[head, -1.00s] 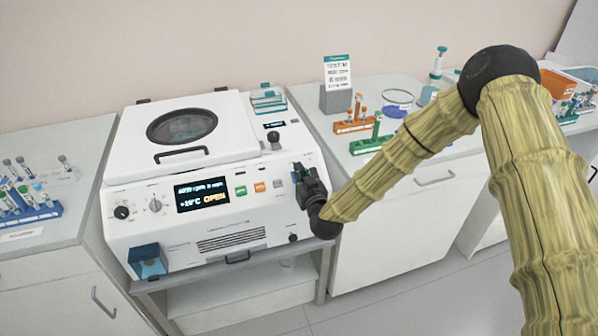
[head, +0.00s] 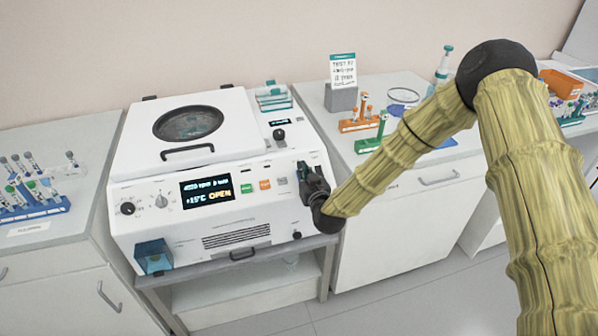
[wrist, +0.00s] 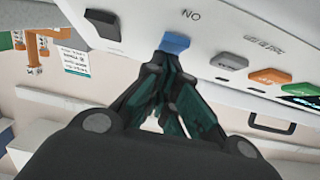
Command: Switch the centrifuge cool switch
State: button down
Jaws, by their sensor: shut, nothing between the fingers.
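In the wrist view my gripper (wrist: 172,62) is shut and empty, fingertips together at the lower edge of a blue switch (wrist: 175,42). They look touching or very close. I cannot read which label belongs to the cool switch.
Grey (wrist: 229,61), orange (wrist: 268,76) and green (wrist: 303,90) buttons lie right of the blue switch in the wrist view. A black knob (head: 280,136) stands above the panel. Tube racks stand on the left bench (head: 85,195) and right bench (head: 400,163).

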jog(key=shift+s+d+r, duration=0.1)
jog(key=shift+d+r, duration=0.05)
jog(key=shift+r, duration=0.35)
jog(key=s+d+r+b, duration=0.1)
jog(key=s+d+r, duration=0.2)
jog(key=s, duration=0.7)
notch_tip(320, 180, up, 2)
jog(key=shift+s+d+r, duration=0.2)
jog(key=shift+s+r, duration=0.05)
jog(key=s+d+f+m+g+h, duration=0.1)
jog(key=s+d+f+g, duration=0.3)
jog(key=s+f, duration=0.65)
jog(key=s+d+f+m+g+h, duration=0.1)
jog(key=s+d+f+g, duration=0.35)
jog(key=s+f, duration=0.65)
jog(key=s+d+f+m+g+h, duration=0.1)
jog(key=s+d+f+g, duration=0.2)
jog(key=s+d+f, duration=0.3)
jog(key=s+d+f+m+g+h, duration=0.1)
jog(key=s+d+f+g, duration=0.3)
jog(key=s, duration=1.2)
notch_tip(320, 180, down, 2)
jog(key=shift+d+f+h, duration=0.1)
jog(key=shift+d+h, duration=0.6)
jog(key=shift+d, duration=0.5)
